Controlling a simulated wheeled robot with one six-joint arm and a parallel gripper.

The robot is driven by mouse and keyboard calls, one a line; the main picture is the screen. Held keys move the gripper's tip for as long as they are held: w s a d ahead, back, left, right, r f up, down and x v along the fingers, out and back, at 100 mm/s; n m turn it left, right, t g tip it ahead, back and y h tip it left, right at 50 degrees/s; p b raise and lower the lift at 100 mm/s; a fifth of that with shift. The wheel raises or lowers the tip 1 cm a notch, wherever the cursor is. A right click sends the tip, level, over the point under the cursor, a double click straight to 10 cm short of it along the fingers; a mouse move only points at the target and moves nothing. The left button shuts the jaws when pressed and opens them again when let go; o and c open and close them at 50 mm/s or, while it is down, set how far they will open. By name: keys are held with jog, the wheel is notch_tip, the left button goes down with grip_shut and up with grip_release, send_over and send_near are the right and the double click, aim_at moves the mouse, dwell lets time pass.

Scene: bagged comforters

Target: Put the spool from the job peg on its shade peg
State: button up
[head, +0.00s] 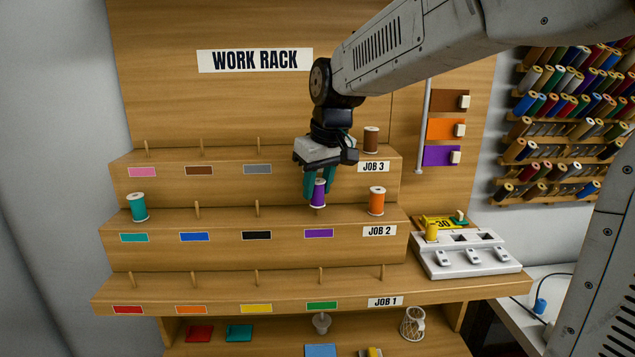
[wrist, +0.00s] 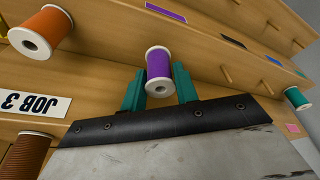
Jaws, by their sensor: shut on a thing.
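My gripper (head: 318,188) is shut on a purple spool (head: 319,193) with white ends, held upright at the middle tier. The spool also shows between the teal fingers in the wrist view (wrist: 159,68). It is above the purple label (head: 319,233), in line with that label's peg; a bit of the peg shows just under it. I cannot tell whether the peg enters the spool's hole. An orange spool (head: 377,200) stands at JOB 2 and a brown spool (head: 371,140) at JOB 3. A teal spool (head: 138,207) stands above the teal label.
The work rack has three tiers; the blue-label peg (head: 197,209) and black-label peg (head: 258,209) are bare. Bottom-tier pegs are bare. A spool wall is at far right.

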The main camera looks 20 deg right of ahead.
jog(key=shift+f, duration=1.05)
jog(key=o, duration=1.7)
jog(key=shift+c, duration=0.2)
jog(key=shift+r, duration=0.1)
jog(key=shift+w+v, duration=0.2)
jog(key=shift+v, duration=3.15)
jog(key=shift+r, duration=0.1)
jog(key=shift+r, duration=0.2)
jog(key=v, duration=0.7)
jog(key=shift+r, duration=0.2)
